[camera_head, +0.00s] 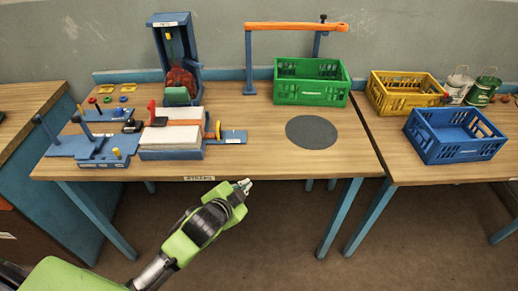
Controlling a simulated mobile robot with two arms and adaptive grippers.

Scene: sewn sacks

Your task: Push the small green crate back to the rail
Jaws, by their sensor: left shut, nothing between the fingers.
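The small green crate (312,92) stands upright on the wooden table (250,155), near its back edge. It looks empty. A low blue rail (128,76) runs along the table's back edge; the crate hides part of it, and I cannot tell whether the two touch. My left gripper (246,185) is shut and empty. It is in front of the table's front edge, well short of the crate and to its lower left. My right gripper is not in view.
An orange bar (290,27) on blue posts spans above the crate. A grey round mat (311,132) lies in front of the crate. Blue fixtures (172,153) fill the table's left half. Yellow (405,98) and blue (455,150) crates stand on the right table.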

